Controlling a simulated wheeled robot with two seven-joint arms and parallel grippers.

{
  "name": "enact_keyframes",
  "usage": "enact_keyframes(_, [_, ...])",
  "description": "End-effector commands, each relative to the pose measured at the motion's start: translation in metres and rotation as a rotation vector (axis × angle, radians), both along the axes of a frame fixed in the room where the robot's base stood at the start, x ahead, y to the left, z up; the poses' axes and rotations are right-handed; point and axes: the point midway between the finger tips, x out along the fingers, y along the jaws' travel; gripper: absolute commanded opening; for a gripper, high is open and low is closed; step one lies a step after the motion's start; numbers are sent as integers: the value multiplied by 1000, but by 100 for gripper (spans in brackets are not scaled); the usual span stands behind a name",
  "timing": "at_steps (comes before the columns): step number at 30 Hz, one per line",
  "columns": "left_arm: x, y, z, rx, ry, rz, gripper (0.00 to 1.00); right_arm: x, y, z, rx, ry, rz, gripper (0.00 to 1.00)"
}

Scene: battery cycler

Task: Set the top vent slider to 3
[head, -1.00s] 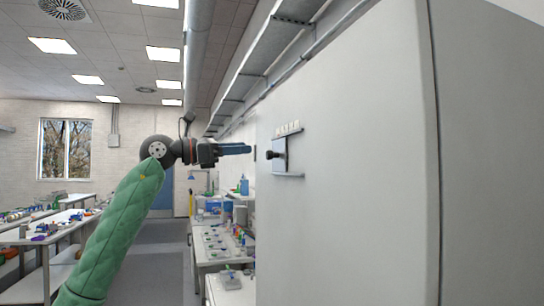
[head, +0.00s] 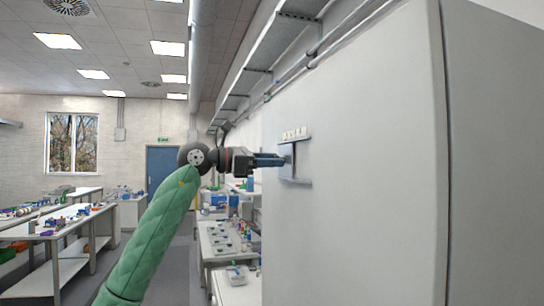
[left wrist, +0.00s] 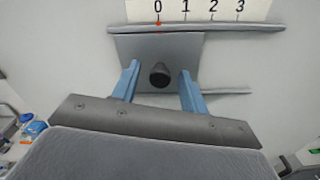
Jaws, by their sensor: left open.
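The vent slider is a grey plate (left wrist: 190,50) with a dark round knob (left wrist: 159,75), set between two rails on a pale cabinet wall. A white scale (left wrist: 198,10) above it reads 0, 1, 2, 3 from left to right. A red mark on the slider lines up with 0. My left gripper (left wrist: 160,80) is open, with one blue finger on each side of the knob and a gap to both. In the head view my left gripper (head: 282,161) reaches the slider plate (head: 289,158) from the left and hides the knob. My right gripper is not in view.
The large pale cabinet (head: 370,180) fills the right of the head view. A workbench (head: 225,245) with small items stands beyond its left edge. Another bench (head: 50,230) is at the left, with clear floor between.

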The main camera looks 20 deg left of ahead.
Motion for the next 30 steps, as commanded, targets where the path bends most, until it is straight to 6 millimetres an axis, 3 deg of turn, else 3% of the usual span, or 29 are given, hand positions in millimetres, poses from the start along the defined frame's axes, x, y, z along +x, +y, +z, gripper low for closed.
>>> enact_keyframes(13, [3, -5, 0, 0, 0, 0, 44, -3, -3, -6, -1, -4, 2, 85])
enact_keyframes(20, [3, -5, 0, 0, 0, 0, 0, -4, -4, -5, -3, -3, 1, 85])
enact_keyframes(28, [-2, -8, -1, 1, -2, 0, 0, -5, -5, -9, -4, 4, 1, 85])
enact_keyframes(30, [-8, -12, -2, 2, -2, 0, 0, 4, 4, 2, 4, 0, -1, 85])
